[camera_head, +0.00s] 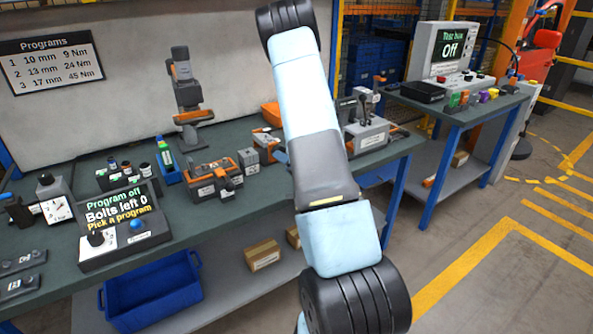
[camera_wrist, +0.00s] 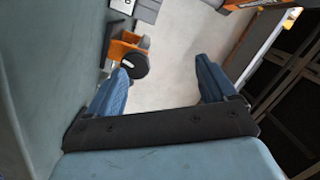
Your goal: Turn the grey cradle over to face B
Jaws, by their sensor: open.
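My gripper (camera_wrist: 162,66) is open, with its two blue fingers apart and nothing between them in the wrist view. I cannot tell for sure which fixture is the grey cradle. A grey unit with a lever on top (camera_head: 367,132) stands on the bench just right of my arm. A grey and orange upright fixture (camera_head: 186,90) stands at the bench's back. In the wrist view an orange part with a black round knob (camera_wrist: 134,65) lies beyond the left finger. No face letter is readable.
The green-topped bench (camera_head: 285,188) holds a program panel (camera_head: 125,230) at the left and an orange-grey fixture (camera_head: 213,180) in the middle. A blue bin (camera_head: 150,295) sits below. A second table (camera_head: 455,112) with a display reading "Off" stands right. Open floor lies at the lower right.

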